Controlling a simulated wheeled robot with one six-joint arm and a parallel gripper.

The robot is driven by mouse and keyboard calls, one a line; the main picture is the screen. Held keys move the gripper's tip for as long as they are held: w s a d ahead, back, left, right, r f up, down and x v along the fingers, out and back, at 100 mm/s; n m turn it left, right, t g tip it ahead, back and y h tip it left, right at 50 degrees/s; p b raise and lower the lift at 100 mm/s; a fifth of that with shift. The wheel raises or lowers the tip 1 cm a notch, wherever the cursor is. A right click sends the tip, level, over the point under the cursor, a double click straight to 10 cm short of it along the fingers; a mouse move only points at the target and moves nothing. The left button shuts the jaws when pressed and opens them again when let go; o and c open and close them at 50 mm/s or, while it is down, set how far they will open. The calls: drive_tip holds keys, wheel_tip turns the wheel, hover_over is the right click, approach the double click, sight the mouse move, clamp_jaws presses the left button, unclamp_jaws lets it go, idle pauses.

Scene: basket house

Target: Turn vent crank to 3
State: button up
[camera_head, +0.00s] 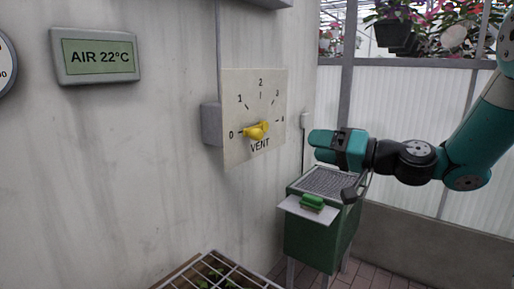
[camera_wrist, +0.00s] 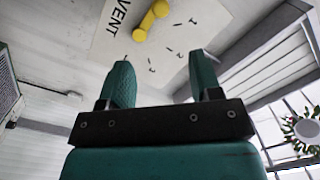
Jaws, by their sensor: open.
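A yellow crank (camera_head: 257,130) is mounted on a cream vent dial plate (camera_head: 272,90) marked 0 to 4. One end of the crank lies toward the 0 mark at the left. In the wrist view, the crank (camera_wrist: 150,19) is beyond the fingers at the top, next to the VENT lettering. My gripper (camera_head: 314,144) is to the right of the dial in the head view, apart from it and pointing toward the wall. In the wrist view its two teal fingers (camera_wrist: 161,67) are spread with nothing between them.
A green cabinet (camera_head: 318,238) stands below my gripper, with a green-handled item (camera_head: 312,202) on its ledge. An air display (camera_head: 96,55) hangs on the wall at left. A wire rack (camera_head: 215,273) is at the bottom. The space before the dial is clear.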

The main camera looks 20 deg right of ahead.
sight(261, 135)
drive_tip(key=p+x, duration=0.5)
drive_tip(key=x, duration=1)
drive_tip(key=shift+w+a+r+p, duration=0.1)
drive_tip(key=shift+w+r+p, duration=0.05)
drive_tip(key=shift+w+p, duration=0.2)
drive_tip(key=shift+w+a, duration=0.4)
drive_tip(key=shift+w, duration=0.15)
drive_tip(key=shift+c, duration=0.4)
clamp_jaws()
